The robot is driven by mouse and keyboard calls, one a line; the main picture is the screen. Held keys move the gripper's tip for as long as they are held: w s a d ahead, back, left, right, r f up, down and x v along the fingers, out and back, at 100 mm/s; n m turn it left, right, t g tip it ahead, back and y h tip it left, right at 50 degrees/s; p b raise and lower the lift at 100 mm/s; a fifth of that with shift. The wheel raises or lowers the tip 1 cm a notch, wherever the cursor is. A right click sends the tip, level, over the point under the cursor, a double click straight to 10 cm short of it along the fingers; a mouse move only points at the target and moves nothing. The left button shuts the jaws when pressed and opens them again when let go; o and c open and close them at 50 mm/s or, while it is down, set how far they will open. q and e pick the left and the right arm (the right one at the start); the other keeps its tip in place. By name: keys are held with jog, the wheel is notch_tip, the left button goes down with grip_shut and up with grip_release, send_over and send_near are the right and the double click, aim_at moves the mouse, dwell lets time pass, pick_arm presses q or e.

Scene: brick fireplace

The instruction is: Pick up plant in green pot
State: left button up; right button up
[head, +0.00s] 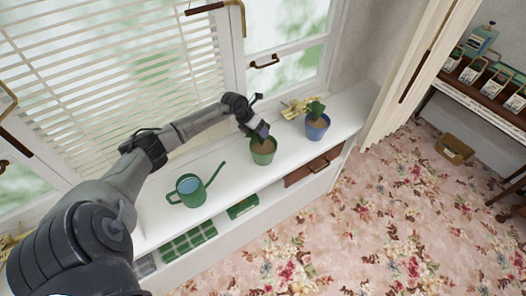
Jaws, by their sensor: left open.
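A green pot (263,155) with brown soil stands upright on the white windowsill shelf (226,170), below the window. My left gripper (256,120) is right above and behind the pot's rim, with its fingers open. The gripper covers much of whatever grows in the pot, and I cannot tell whether it touches the plant. My right gripper does not show.
A blue pot with a green plant (317,124) stands close to the right. A green watering can (189,189) stands to the left on the shelf. Window blinds (100,75) hang behind my arm. A cardboard box (455,148) lies on the floral carpet (370,215).

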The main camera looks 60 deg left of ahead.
pick_arm(q)
grip_shut()
dwell(0.4)
jog(key=shift+r, duration=0.1)
